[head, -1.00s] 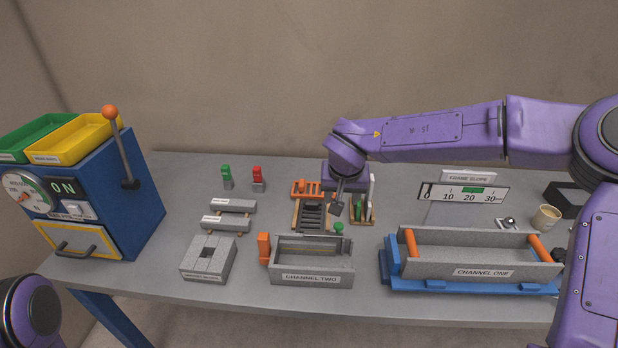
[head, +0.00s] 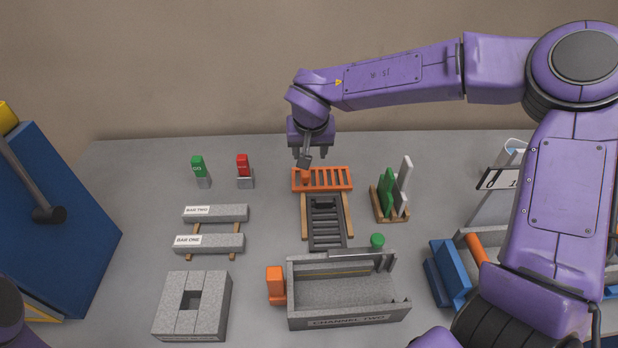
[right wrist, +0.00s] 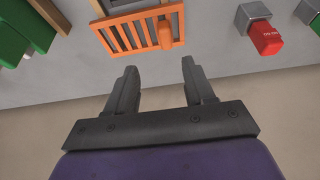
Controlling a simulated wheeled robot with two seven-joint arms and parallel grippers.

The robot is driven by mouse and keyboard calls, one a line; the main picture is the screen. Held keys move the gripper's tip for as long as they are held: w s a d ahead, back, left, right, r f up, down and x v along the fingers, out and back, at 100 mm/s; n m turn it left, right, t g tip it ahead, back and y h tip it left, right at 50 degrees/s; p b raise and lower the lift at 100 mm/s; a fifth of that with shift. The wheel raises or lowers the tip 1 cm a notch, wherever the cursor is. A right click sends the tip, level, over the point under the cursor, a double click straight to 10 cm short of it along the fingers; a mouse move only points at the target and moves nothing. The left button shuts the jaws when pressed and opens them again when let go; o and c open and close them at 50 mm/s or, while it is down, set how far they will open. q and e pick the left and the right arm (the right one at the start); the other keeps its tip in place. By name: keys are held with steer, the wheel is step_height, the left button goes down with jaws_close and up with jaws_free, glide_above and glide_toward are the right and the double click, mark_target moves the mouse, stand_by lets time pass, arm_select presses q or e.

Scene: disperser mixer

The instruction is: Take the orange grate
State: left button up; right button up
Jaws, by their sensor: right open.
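The orange grate (head: 335,180) is a slatted panel behind a dark grey grate (head: 326,222), with an orange handle block near its left end. It lies at the back end of wooden rails. In the right wrist view the orange grate (right wrist: 118,34) is at the top, just beyond the fingertips, with its handle (right wrist: 165,34) right of its middle. My right gripper (head: 311,154) is open and empty, above and behind the grate's left half; its two fingers (right wrist: 160,75) stand apart in the wrist view, not touching the grate. My left gripper is out of view.
Green and white plates stand in a wooden rack (head: 404,214) to the right. Red (head: 243,166) and green (head: 198,168) tags on blocks are to the left. The Channel Two trough (head: 345,312) is in front. The table behind the grate looks clear.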

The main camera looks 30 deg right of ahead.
mark_target(305, 176)
steer(key=x, duration=1.1)
steer(key=shift+w+a+f, duration=0.1)
steer(key=shift+w+a, duration=0.25)
steer(key=shift+w, duration=0.15)
steer(key=shift+s, duration=0.1)
jaws_close()
